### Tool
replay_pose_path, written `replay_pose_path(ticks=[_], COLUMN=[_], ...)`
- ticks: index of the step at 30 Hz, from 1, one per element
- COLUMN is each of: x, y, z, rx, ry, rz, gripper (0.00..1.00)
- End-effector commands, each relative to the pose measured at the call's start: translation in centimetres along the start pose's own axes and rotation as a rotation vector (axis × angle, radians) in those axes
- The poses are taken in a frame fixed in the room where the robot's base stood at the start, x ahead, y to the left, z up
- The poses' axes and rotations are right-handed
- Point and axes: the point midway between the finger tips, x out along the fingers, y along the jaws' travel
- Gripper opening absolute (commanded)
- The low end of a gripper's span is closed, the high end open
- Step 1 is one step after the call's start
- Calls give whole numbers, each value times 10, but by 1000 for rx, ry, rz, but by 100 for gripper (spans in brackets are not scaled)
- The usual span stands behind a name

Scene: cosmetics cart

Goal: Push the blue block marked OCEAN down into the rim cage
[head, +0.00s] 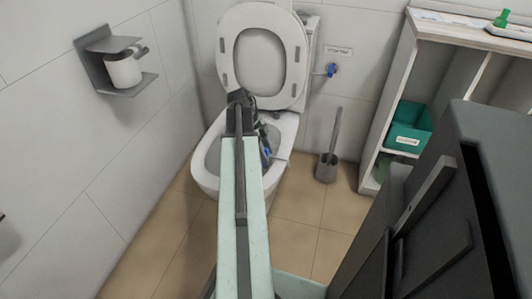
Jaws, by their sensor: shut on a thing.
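A small blue piece, the blue block (267,153), shows at the tip of my gripper (266,150), over the right side of the toilet bowl. My gripper is shut on it; the fingers are small and dark here, and my own arm covers much of the bowl. No marking on the block is readable. A pale piece at the right rim, perhaps the rim cage (281,157), sits close to the block. I cannot tell whether the block touches it or is inside it.
The toilet (205,178) has its seat (229,45) raised. A toilet brush in a grey holder (327,168) stands to the right. A paper holder (96,45) is on the left wall. A shelf unit (399,62) with a green bin (409,125) stands at the right.

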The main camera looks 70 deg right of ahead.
Motion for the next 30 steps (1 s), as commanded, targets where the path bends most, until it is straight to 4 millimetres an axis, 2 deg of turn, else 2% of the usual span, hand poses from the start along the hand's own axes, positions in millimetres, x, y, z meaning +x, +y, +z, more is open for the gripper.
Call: replay_pose_path(ticks=[14, 30], x=[0, 13], y=[0, 0], z=[0, 5], rx=[1, 1], ry=[0, 0], rz=[0, 0], gripper=[1, 1])
